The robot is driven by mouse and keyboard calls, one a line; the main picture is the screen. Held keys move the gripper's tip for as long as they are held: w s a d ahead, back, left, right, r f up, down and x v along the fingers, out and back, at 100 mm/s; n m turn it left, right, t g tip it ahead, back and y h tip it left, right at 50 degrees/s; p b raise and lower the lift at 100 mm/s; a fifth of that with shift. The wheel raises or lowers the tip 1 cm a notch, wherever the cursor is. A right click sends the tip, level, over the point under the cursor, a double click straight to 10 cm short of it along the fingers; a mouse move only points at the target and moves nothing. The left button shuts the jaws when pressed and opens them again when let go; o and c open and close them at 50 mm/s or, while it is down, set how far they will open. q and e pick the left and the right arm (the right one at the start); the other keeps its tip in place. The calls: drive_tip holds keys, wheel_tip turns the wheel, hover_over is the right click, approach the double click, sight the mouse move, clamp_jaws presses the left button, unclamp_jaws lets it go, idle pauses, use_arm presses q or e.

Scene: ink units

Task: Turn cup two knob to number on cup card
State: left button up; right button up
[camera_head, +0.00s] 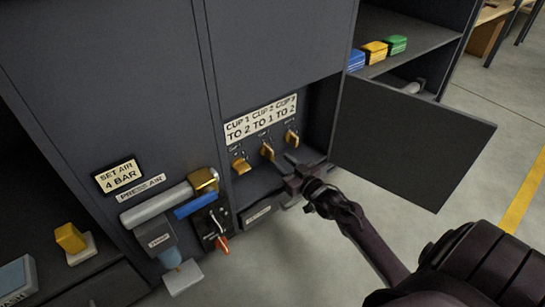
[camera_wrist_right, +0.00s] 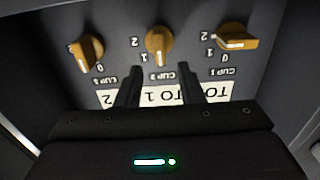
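The cup card (camera_head: 262,119) reads cup 1 to 2, cup 2 to 1, cup 3 to 2. The orange cup two knob (camera_head: 267,151) is the middle one of three. In the right wrist view, which is upside down, the cup two knob (camera_wrist_right: 158,44) has its white mark on its lower end, towards its label; numbers 2 and 1 show to its left. My right gripper (camera_head: 291,178) is in front of the panel, below the knobs in the head view. In the wrist view its open, empty fingers (camera_wrist_right: 159,85) are spread below the knob, apart from it.
The cup one knob (camera_wrist_right: 236,38) and cup three knob (camera_wrist_right: 86,52) flank the middle one. An open dark door (camera_head: 415,140) stands right of the recess. An air lever (camera_head: 155,206) and a red-tipped valve (camera_head: 221,243) are on the left. Coloured boxes (camera_head: 375,50) sit on a shelf behind.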

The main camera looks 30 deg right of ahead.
sight(273, 153)
drive_tip(key=w+b, duration=0.1)
drive_tip(key=w, duration=0.1)
drive_tip(key=w+b, duration=0.1)
drive_tip(key=shift+w+a+f, duration=0.15)
drive_tip(key=shift+w, duration=0.65)
drive_tip(key=shift+c, duration=0.4)
clamp_jaws()
